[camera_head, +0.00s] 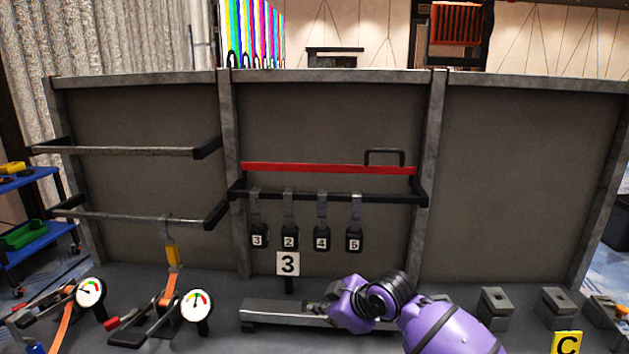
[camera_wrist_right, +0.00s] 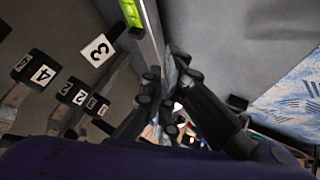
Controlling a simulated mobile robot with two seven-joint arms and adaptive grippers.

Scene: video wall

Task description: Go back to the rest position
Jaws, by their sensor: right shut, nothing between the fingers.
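My right arm comes in from the lower right of the head view, with purple links and a black ribbed joint. My right gripper (camera_head: 318,309) is low in front of the middle panel, over or beside a grey metal bar (camera_head: 270,312), just below the number 3 sign (camera_head: 288,264). I cannot tell whether it touches the bar. In the right wrist view the dark fingers (camera_wrist_right: 166,88) are shut, with nothing held between them. The sign (camera_wrist_right: 98,50) shows there at the left. My left gripper is not in view.
Numbered black tags (camera_head: 322,240) hang from a black rail under a red bar (camera_head: 330,168). Two gauges (camera_head: 90,291) and orange-strapped clamps stand at the left. Grey blocks (camera_head: 495,307) and a yellow C sign (camera_head: 566,343) are at the right. The right panel's front is clear.

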